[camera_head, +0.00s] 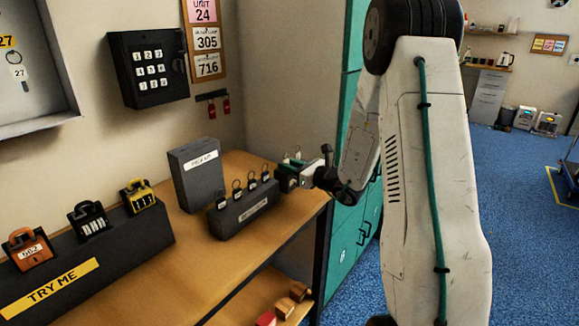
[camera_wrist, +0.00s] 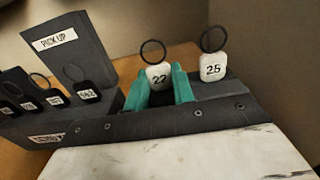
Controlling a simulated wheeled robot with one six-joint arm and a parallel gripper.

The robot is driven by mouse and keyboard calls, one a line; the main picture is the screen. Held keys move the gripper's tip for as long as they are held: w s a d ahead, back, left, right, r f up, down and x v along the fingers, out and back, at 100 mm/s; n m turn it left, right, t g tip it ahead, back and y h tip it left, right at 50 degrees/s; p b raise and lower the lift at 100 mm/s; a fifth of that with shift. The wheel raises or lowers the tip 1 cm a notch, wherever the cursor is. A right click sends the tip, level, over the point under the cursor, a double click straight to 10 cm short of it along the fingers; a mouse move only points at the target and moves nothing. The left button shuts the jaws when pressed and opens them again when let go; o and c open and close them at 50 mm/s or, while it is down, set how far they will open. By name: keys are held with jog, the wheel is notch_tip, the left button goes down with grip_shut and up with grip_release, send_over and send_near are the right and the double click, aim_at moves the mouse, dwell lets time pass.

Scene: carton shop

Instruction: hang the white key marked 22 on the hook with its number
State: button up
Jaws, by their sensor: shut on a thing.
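The white key tag marked 22 (camera_wrist: 159,76), with a black ring on top, stands upright between the teal fingers of my gripper (camera_wrist: 163,85) in the wrist view. My gripper (camera_head: 284,179) is shut on it at the right end of the dark key rack (camera_head: 243,217) in the head view. Whether its lower end still sits in the rack is hidden. A white tag marked 25 (camera_wrist: 212,67) stands just right of it. At the left of the head view, a pale wall cabinet (camera_head: 45,122) shows a yellow 27 label and a white key tag marked 27 (camera_head: 18,72). A hook numbered 22 is not visible.
A grey "PICK UP" box (camera_head: 195,175) stands behind the rack on the wooden bench (camera_head: 215,258). Several padlocks sit on a dark "TRY ME" stand (camera_head: 90,262) at left. A black keypad box (camera_head: 148,68) and red tags (camera_head: 226,106) are on the wall. Teal lockers stand right.

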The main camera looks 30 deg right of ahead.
jog(key=shift+r, duration=0.2)
jog(key=shift+s+r, duration=0.2)
jog(key=shift+r, duration=1.1)
jog(key=shift+s+d, duration=0.1)
jog(key=v, duration=0.8)
dwell(0.6)
jog(key=shift+s, duration=0.15)
dwell(0.8)
